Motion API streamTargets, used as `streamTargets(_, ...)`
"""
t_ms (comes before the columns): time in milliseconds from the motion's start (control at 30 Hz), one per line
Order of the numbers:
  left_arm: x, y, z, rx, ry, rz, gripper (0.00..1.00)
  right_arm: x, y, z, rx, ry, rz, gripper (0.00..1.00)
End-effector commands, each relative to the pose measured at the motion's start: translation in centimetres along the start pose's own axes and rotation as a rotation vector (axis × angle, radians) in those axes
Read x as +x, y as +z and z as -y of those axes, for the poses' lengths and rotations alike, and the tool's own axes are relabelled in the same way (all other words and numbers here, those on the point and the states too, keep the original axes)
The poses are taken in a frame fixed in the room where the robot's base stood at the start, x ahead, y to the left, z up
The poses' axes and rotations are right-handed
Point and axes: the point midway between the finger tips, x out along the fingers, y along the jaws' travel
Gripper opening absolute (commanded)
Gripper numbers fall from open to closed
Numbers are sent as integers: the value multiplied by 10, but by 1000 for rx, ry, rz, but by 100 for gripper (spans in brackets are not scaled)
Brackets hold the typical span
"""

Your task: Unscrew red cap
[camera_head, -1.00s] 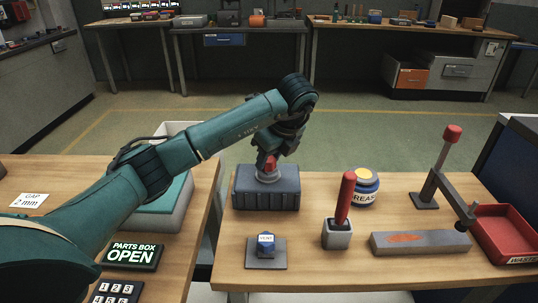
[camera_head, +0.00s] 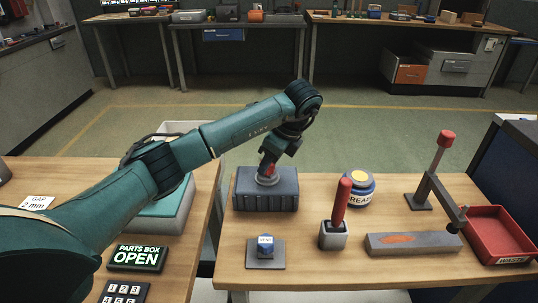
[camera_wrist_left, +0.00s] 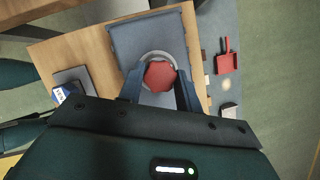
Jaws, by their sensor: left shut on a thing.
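The red cap (camera_wrist_left: 160,75) sits on a light round collar on top of a dark blue-grey block (camera_head: 285,190) on the table. In the head view the cap (camera_head: 266,170) is mostly hidden by my gripper. My left gripper (camera_head: 267,176) reaches down from above. In the left wrist view its two fingers (camera_wrist_left: 159,84) are on either side of the cap and shut on it. My right gripper does not show in either view.
A grease jar (camera_head: 358,190), a red-handled tool in a grey holder (camera_head: 333,237), a flat grey block (camera_head: 413,244), a lever press (camera_head: 437,180) and a red waste tray (camera_head: 500,228) stand to the right. A small blue item (camera_head: 265,247) is in front.

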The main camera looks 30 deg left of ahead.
Motion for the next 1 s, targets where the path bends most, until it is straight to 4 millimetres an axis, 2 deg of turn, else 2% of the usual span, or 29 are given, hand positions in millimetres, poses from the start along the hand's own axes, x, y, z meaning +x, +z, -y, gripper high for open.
streamTargets(300,-2,1,1,-170,70,1,7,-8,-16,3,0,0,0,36)
streamTargets(800,0,1,2,-238,97,1,7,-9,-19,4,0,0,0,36)
streamTargets(1000,-2,1,2,-358,150,0,7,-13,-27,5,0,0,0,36)
